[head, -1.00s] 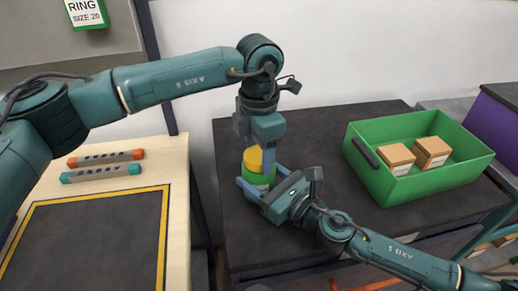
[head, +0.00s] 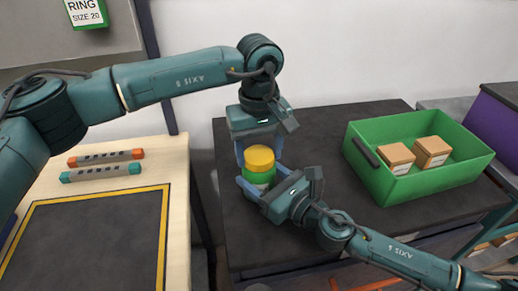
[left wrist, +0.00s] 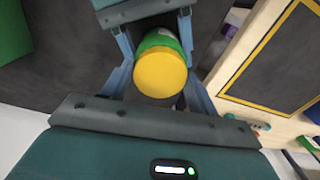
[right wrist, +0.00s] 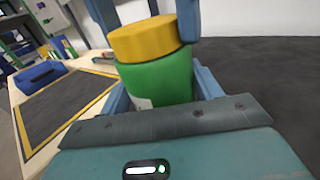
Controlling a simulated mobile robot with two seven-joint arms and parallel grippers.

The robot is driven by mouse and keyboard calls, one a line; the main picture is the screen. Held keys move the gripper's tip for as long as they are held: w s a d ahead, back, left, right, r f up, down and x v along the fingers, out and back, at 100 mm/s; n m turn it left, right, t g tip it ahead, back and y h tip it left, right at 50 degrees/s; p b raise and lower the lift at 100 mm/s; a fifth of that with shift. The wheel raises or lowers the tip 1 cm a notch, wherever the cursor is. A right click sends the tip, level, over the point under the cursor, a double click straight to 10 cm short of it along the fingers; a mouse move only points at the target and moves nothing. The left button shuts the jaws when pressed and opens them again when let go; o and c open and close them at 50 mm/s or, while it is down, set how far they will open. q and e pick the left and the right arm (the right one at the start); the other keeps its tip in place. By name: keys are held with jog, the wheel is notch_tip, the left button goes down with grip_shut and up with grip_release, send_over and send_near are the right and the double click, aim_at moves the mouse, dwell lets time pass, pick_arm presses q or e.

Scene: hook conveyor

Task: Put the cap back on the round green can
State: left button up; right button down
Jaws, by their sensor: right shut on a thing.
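The round green can (head: 261,181) stands on the dark table, with the yellow cap (head: 260,158) on its top. Both also show in the right wrist view, the can (right wrist: 160,82) and the cap (right wrist: 143,40); the cap sits about level. My right gripper (head: 254,190) is shut on the can's body from the side. My left gripper (head: 259,158) points down over the cap, its fingers spread on either side. In the left wrist view the cap (left wrist: 160,73) lies between the open fingers, with gaps beside it. I cannot tell how tightly the cap is seated.
A green bin (head: 415,178) with two cardboard boxes (head: 398,157) stands at right on the dark table (head: 320,130). At left, a light wooden table (head: 178,170) has a yellow-bordered dark mat and two grey bars with coloured ends (head: 104,158).

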pick_arm(q)
jog(key=o, duration=0.5)
jog(key=shift+c, duration=0.2)
notch_tip(320, 180, up, 12)
dwell(0.4)
pick_arm(e)
jog(key=shift+c, duration=1.2)
grip_release()
